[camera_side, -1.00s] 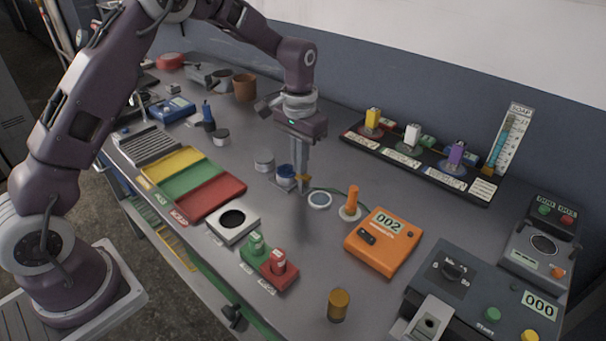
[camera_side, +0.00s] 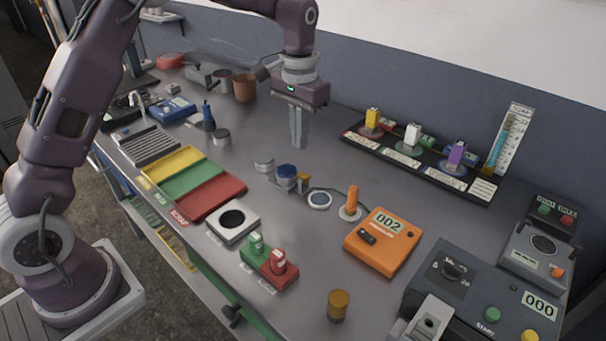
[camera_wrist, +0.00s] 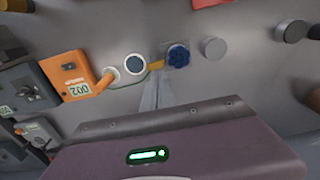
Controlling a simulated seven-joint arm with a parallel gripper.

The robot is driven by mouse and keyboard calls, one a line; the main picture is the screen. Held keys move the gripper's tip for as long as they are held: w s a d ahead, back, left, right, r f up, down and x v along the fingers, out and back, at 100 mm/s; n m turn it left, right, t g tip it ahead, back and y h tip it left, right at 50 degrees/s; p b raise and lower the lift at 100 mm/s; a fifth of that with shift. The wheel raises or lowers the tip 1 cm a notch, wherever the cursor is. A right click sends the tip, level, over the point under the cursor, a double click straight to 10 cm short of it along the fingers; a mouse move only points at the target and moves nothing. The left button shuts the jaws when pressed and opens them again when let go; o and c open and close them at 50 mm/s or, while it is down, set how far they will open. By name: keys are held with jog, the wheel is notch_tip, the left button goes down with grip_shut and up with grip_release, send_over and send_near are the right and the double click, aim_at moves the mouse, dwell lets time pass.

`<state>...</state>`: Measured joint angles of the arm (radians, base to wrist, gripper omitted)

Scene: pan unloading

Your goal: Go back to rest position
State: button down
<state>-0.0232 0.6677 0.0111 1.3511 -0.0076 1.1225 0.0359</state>
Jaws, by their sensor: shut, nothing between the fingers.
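My gripper (camera_side: 298,143) is in the air above the middle of the grey bench, its fingers together and empty, pointing down. In the wrist view the shut fingertips (camera_wrist: 156,101) show below a blue knob-like piece (camera_wrist: 178,56). That blue-topped piece (camera_side: 286,172) stands on the bench with a small orange-brown piece (camera_side: 304,179) beside it. The fingers are apart from both.
A grey cylinder (camera_side: 264,164), a round white-rimmed disc (camera_side: 319,200) and an upright orange handle (camera_side: 352,201) stand nearby. An orange box (camera_side: 382,243) is at front right. A black rack (camera_side: 419,162) with coloured blocks lies along the wall. Coloured trays (camera_side: 192,178) are at left.

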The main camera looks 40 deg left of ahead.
jog(key=s+r+t, duration=0.3)
jog(key=s+r, duration=1)
jog(key=s, duration=0.3)
jog(key=s+d+f+t, duration=0.1)
jog(key=s+f+t, duration=0.1)
jog(key=s, duration=1.3)
jog(key=shift+s+d+t, duration=0.15)
jog(key=shift+s+t, duration=0.15)
